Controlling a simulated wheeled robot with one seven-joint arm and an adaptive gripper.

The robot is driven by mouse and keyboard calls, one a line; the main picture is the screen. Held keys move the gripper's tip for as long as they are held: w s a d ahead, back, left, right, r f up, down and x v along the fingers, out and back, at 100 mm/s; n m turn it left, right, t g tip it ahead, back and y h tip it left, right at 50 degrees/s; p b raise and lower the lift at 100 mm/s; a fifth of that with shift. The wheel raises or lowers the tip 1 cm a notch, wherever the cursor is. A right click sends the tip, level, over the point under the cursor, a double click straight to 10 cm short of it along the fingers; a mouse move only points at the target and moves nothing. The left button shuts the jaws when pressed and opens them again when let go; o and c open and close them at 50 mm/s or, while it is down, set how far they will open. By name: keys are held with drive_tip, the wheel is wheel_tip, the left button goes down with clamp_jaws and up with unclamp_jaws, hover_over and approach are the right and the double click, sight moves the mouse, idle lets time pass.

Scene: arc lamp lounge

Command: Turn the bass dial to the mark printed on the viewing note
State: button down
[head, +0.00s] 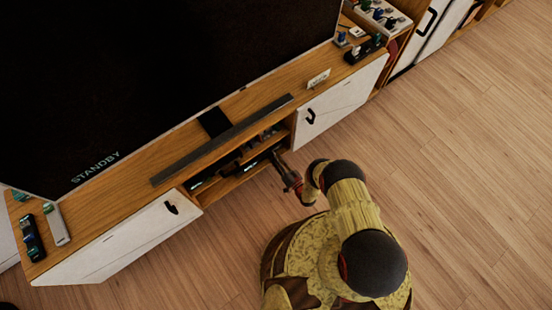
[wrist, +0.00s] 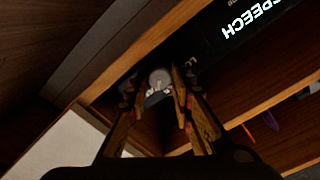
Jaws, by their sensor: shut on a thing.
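My gripper (head: 275,155) reaches into the open middle shelf of the wooden TV console (head: 120,212). In the wrist view its two fingers (wrist: 158,92) are shut on a round grey dial (wrist: 160,77), one finger on each side. The dial's label and pointer are too dark to read, so I cannot tell its setting. Beside it is a black device with a lit display (wrist: 254,20) reading "SPEECH", upside down in this view. A small pale card (head: 318,79) stands on the console top, perhaps the viewing note; its print is too small to read.
A large TV (head: 150,80) showing "STANDBY" and a long dark soundbar (head: 222,138) are above the shelf. White doors (head: 340,103) flank the opening. Remotes (head: 56,224) lie at the left end. The wooden floor (head: 460,170) to the right is clear.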

drive_tip(key=shift+m, duration=1.2)
drive_tip(key=c, duration=1.5)
unclamp_jaws()
drive_tip(key=shift+c, duration=0.2)
